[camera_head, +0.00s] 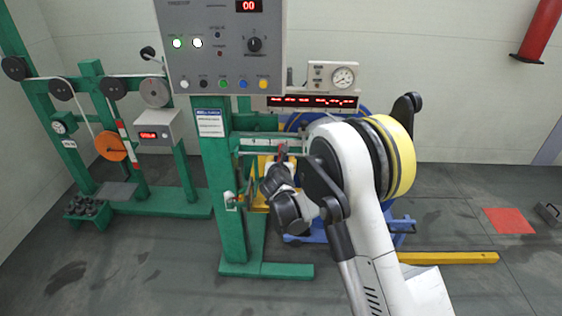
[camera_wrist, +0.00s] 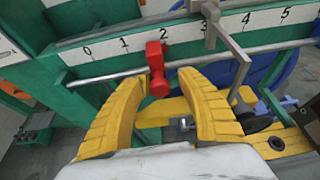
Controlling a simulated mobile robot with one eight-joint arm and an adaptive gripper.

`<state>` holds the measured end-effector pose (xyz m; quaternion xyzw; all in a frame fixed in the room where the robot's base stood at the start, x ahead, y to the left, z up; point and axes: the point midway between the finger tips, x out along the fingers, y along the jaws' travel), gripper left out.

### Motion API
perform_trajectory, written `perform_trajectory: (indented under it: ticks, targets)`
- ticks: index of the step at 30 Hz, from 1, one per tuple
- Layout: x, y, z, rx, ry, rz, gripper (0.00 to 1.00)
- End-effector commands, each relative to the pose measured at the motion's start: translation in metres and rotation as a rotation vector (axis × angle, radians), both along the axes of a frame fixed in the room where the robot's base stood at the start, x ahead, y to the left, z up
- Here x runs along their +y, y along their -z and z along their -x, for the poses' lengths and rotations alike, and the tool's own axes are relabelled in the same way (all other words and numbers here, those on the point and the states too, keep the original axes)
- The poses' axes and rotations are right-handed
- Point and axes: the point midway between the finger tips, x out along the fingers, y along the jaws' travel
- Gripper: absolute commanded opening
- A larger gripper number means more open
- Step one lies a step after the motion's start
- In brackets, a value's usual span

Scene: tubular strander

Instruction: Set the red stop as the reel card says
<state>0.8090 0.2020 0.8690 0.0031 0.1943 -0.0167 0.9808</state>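The red stop (camera_wrist: 156,68) sits on a thin steel rod below a white scale (camera_wrist: 105,48) numbered 0 to 5. In the wrist view it stands just left of the 2. My gripper (camera_wrist: 163,84) has its two yellow fingers apart, one on each side of the stop's lower part. The left finger is very close to the stop; I cannot tell if it touches. A gap shows on the right. In the head view the red stop (camera_head: 282,153) is small, beside my wrist. A white card with a blue header (camera_head: 210,122) is on the green post; its text is unreadable here.
A grey bracket (camera_wrist: 232,50) hangs in front of the scale and rod, right of the stop. A control panel (camera_head: 227,45) showing 00 is above the card. A blue reel frame (camera_head: 400,225) stands behind my arm. Open floor lies at the front left.

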Motion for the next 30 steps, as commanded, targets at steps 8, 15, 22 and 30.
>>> perform_trajectory:
  ticks: [8, 15, 22, 30]
  targets:
    - [0.002, -0.008, 0.019, 0.001, -0.001, -0.002, 0.45]
    - [0.003, -0.029, 0.069, 0.000, -0.002, 0.000, 0.45]
    - [0.004, -0.043, 0.103, 0.000, 0.000, 0.001, 0.45]
    - [0.004, -0.046, 0.111, -0.001, 0.001, 0.000, 0.45]
